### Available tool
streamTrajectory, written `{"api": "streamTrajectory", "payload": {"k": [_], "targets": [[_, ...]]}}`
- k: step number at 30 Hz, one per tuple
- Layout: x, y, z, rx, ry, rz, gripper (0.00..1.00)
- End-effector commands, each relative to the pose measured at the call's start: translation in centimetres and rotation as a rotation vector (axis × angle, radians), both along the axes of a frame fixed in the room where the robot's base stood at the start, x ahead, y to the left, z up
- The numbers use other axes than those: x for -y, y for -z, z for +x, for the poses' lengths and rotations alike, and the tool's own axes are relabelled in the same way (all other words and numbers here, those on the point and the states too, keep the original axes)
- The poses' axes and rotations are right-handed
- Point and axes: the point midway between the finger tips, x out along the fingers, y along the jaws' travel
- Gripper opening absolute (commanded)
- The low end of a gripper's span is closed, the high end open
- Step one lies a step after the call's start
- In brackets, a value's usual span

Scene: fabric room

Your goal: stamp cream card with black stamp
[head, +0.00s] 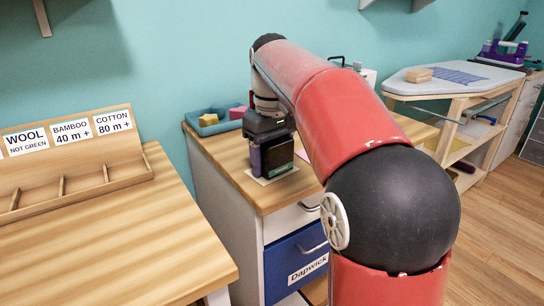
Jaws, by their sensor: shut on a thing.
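The black stamp (279,155), a dark block with a green label low on its side, is upright in my gripper (266,148). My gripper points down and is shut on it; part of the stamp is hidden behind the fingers. The cream card (272,180) lies flat on the wooden top of the cabinet, directly below the stamp. Most of the card is covered by the stamp and gripper, with only its edges showing. The stamp's base is at or very near the card; I cannot tell if they touch.
A blue tray (193,121) with yellow and pink blocks stands at the cabinet's back left. A wooden desk (120,245) with a labelled sorter (75,183) is at left. My arm hides the cabinet's right part. An ironing table (440,88) stands at right.

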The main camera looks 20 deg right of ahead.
Motion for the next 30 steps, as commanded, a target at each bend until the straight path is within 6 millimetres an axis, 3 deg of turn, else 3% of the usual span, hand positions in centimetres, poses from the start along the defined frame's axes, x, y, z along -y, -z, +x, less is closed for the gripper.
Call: {"api": "streamTrajectory", "payload": {"k": [11,30], "targets": [[0.0,0.1,0.0,-0.008,0.000,0.000,0.39],[0.0,-5.6,0.0,-0.002,0.000,0.000,0.39]]}}
